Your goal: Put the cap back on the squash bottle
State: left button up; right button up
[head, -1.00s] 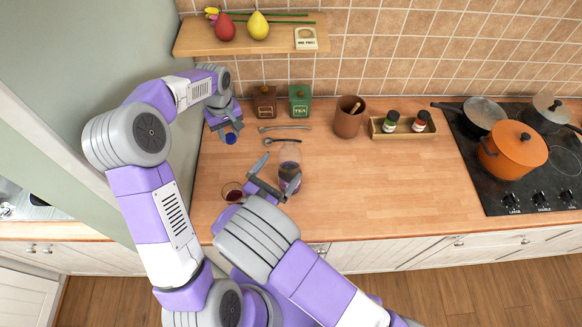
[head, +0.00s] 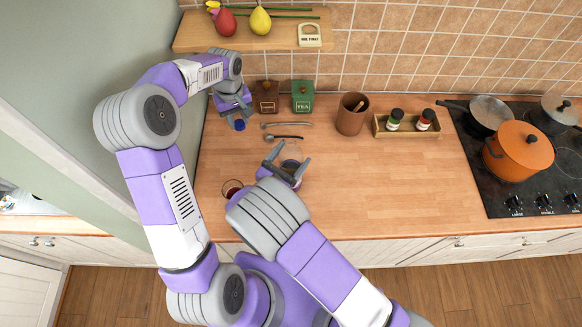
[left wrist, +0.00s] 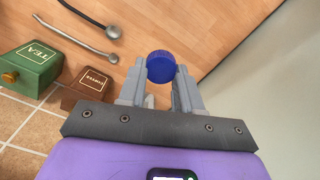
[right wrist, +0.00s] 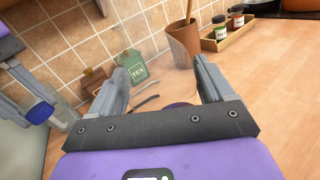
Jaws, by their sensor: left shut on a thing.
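The clear squash bottle (head: 291,154) stands upright on the wooden counter, its lower part hidden by my right gripper in the head view. In the right wrist view the see-through bottle shows only faintly, with purple liquid (right wrist: 178,105) low between the fingers. My right gripper (head: 287,168) is open, its fingers on either side of the bottle; I cannot tell whether they touch it. The blue cap (left wrist: 161,67) is between the fingertips of my left gripper (left wrist: 160,80), which is shut on it. The cap (head: 239,125) is above the counter, left of and behind the bottle.
A glass of dark red drink (head: 232,188) stands left of the right gripper. Two spoons (head: 285,137) lie behind the bottle. Coffee (head: 265,97) and tea (head: 303,96) tins, a brown utensil pot (head: 351,114) and a spice tray (head: 407,128) line the back. The counter's right middle is clear.

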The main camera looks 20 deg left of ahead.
aim_at(291, 142)
jog(key=shift+r, duration=0.1)
grip_shut()
jog(key=shift+r, duration=0.1)
jog(key=shift+r, duration=4.8)
